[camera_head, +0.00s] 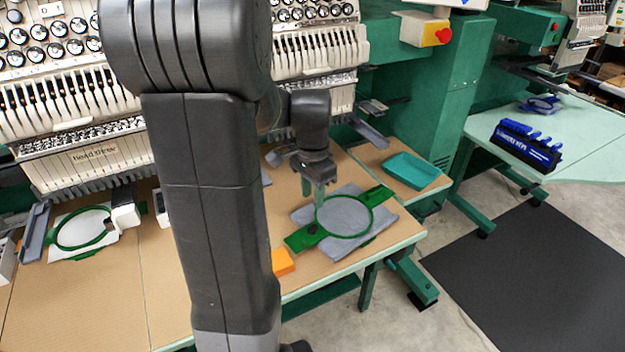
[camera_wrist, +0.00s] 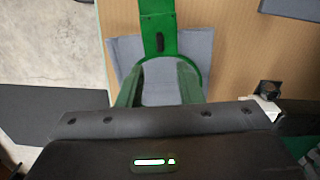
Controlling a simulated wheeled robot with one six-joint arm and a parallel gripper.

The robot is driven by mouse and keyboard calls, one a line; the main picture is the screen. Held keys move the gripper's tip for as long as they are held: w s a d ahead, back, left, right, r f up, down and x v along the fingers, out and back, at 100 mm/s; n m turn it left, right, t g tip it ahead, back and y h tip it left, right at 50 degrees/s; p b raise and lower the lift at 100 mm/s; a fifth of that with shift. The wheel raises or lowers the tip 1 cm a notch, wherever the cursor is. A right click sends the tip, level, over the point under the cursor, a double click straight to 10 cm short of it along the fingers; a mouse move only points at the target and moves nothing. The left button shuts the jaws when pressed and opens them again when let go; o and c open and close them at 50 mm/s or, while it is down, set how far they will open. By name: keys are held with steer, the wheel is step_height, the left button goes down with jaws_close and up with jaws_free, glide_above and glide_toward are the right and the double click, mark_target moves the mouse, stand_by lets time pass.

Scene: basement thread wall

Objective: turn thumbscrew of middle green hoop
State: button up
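A green hoop (camera_head: 371,211) with grey cloth (camera_head: 343,214) stretched in it lies on the tan table, with a green bracket arm on each side. It lies between another hoop at left and a blue item at right. A small dark part (camera_head: 312,228) sits at its near left rim; I cannot tell if this is the thumbscrew. In the wrist view, one green bracket arm (camera_wrist: 157,15) has a dark slot. My gripper (camera_head: 319,193) points down above the hoop's left rim. In the wrist view its two green fingers (camera_wrist: 160,75) are apart, with only cloth seen between them.
Another green hoop (camera_head: 57,238) on white cloth lies at left. An orange block (camera_head: 283,261) lies by the table's front edge. A teal tray (camera_head: 411,170) stands to the right. The embroidery machine (camera_head: 95,160) rises behind. A blue rack (camera_head: 525,145) stands on the right table.

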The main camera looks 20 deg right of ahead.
mark_target(312, 226)
step_height(312, 226, up, 4)
steer(key=shift+f, duration=0.1)
stand_by(0.5)
step_height(312, 226, down, 14)
steer(key=shift+r, duration=0.1)
stand_by(0.5)
